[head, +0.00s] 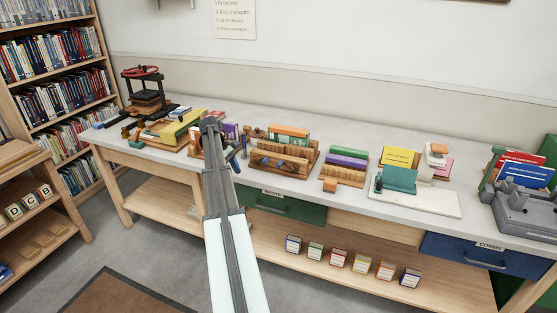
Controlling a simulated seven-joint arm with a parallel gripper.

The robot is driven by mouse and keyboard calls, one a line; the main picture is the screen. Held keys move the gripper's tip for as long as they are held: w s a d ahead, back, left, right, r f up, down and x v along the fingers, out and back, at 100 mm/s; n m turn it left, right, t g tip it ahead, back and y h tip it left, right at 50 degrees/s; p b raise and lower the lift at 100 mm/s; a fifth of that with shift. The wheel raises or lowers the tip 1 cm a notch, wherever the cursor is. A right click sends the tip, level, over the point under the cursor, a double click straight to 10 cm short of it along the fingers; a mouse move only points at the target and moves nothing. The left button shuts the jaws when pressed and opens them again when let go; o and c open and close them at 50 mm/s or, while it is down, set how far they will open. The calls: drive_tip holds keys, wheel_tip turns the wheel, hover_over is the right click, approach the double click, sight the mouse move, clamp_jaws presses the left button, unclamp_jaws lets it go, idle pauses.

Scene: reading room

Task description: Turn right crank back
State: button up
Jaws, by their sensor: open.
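A wooden press (264,164) stands on the bench in the middle of the head view, with small blue-grey fittings (290,163) on its front. These may be cranks; they are too small to tell how they are turned. My arm reaches up over the bench to the left of this press. My gripper (237,155) shows only in part beside the arm's dark end, as narrow dark-blue pieces. It is open, apart from the press's front fittings as far as I can see. My arm hides part of another wooden piece on its left.
A black book press (144,88) with a red wheel stands at the bench's left end. To the right are a wooden rack (343,176), a white board (432,204) with books and a grey machine (526,214). The bench's front strip is mostly clear.

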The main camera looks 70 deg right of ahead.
approach(280, 162)
drive_tip(key=w+v, duration=0.1)
drive_tip(key=v, duration=0.4)
drive_tip(key=shift+m, duration=0.3)
drive_tip(key=x, duration=1.3)
drive_tip(key=shift+s+f, duration=0.25)
drive_tip(key=shift+s, duration=0.25)
drive_tip(key=shift+c, duration=0.3)
